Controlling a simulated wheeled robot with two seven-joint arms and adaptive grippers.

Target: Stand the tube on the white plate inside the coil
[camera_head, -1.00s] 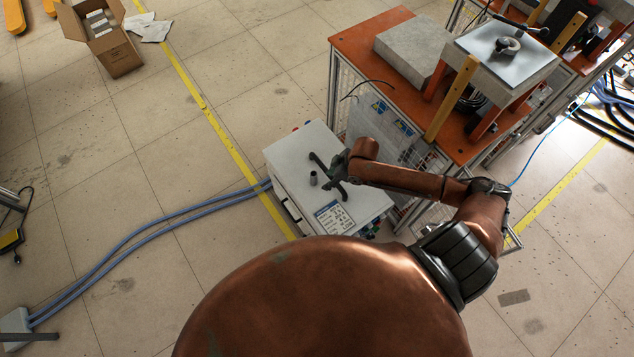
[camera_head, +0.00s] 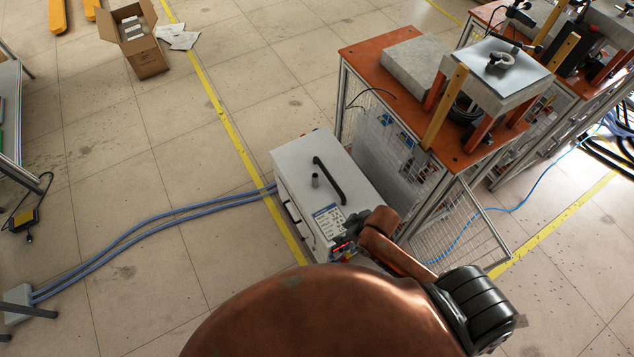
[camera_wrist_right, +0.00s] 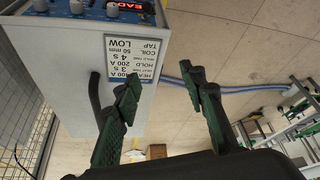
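The coil (camera_head: 502,61) is a small grey ring on the white plate (camera_head: 482,56), which lies on a stand on the orange table. My right gripper (camera_head: 350,228) is near the box's front edge, apart from the tube. In the right wrist view its two green-black fingers (camera_wrist_right: 163,85) are spread, with nothing between them. I cannot make out the tube in the wrist view. My left gripper is not in view.
The white heater box (camera_head: 295,158) carries a black handle (camera_head: 330,180) and a label (camera_head: 330,220). A grey block (camera_head: 412,68) and wooden posts (camera_head: 445,108) stand on the orange table (camera_head: 365,55). Blue hoses (camera_head: 160,222) cross the floor. A cardboard box (camera_head: 145,58) lies far left.

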